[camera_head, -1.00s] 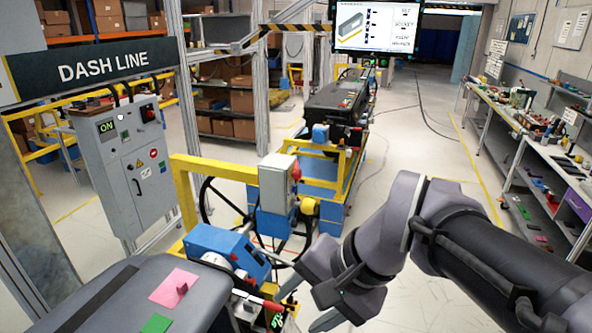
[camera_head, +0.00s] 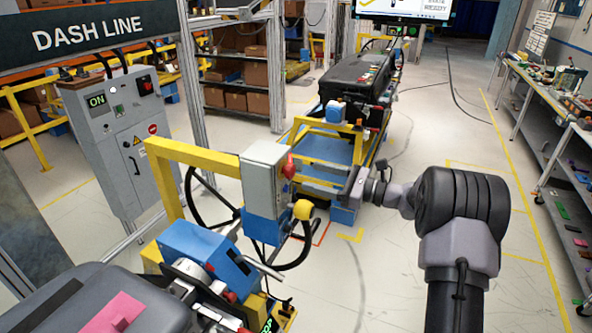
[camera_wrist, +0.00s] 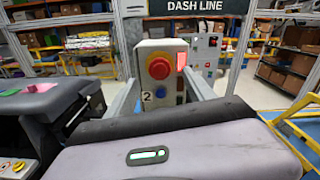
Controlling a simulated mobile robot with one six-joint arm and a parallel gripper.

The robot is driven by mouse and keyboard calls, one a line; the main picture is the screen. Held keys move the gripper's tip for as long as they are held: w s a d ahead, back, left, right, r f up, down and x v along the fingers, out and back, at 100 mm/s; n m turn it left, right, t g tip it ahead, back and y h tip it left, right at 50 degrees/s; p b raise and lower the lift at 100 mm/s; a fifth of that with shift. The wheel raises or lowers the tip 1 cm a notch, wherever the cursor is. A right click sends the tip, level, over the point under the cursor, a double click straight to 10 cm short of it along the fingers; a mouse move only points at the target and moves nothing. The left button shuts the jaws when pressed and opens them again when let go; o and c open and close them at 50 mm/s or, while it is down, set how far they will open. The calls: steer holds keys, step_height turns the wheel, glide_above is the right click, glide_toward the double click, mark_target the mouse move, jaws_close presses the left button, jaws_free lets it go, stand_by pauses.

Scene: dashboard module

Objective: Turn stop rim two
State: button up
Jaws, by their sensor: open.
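A grey control box (camera_head: 265,180) stands beside the yellow frame in the head view, with its red stop knob (camera_head: 290,167) on its right-hand face. The wrist view shows this box (camera_wrist: 148,88) head-on, marked "2".
A yellow frame (camera_head: 165,190), a black steering wheel and a yellow ball knob (camera_head: 302,210) crowd the box. A blue unit (camera_head: 205,255) and a grey dash (camera_head: 95,300) lie nearer. A grey cabinet (camera_head: 118,140) stands behind left.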

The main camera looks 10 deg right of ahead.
mark_target(294, 171)
steer(key=x, duration=0.5)
steer(key=shift+a+r, duration=0.1)
steer(key=shift+a, duration=0.2)
steer(key=shift+w+a, duration=0.3)
steer(key=shift+w, duration=0.15)
steer(key=shift+s, duration=0.1)
steer(key=shift+c, duration=0.4)
